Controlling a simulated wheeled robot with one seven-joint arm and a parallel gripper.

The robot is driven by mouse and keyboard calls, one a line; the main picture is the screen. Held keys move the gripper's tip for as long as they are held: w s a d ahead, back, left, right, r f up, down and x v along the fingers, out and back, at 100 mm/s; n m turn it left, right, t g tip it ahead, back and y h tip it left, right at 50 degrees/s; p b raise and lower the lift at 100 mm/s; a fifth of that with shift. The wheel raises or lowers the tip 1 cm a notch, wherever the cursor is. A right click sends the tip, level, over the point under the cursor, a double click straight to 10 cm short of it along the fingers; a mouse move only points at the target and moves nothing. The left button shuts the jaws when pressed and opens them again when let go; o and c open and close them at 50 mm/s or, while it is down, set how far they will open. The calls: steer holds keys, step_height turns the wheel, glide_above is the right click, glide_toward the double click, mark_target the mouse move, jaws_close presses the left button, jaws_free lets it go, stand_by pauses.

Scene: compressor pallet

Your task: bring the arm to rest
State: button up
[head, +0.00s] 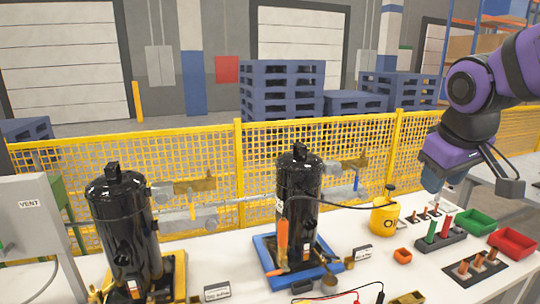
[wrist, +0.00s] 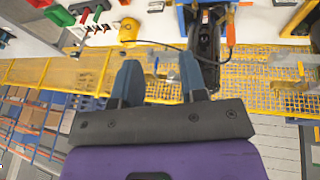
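My purple arm comes in from the right in the head view. My gripper (head: 432,184) points down behind the right part of the table, beside the yellow fence. In the wrist view its two blue-grey fingers (wrist: 161,72) stand apart with nothing between them, so it is open and empty. Two black compressors stand on the white table: one (head: 125,235) on a yellow pallet at left, one (head: 297,205) on a blue pallet near the middle. The second also shows in the wrist view (wrist: 205,45).
A yellow canister (head: 384,218), a dark holder with green and red pieces (head: 440,240), a green bin (head: 475,222) and a red bin (head: 512,243) stand at right. The yellow mesh fence (head: 220,145) runs behind the table. Leads lie at the front.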

steer(key=s+m+y, duration=0.1)
steer(key=s+m, duration=0.2)
steer(key=s, duration=1)
steer(key=shift+s+d+r+t, duration=0.15)
steer(key=shift+r+t, duration=0.05)
steer(key=shift+t, duration=0.2)
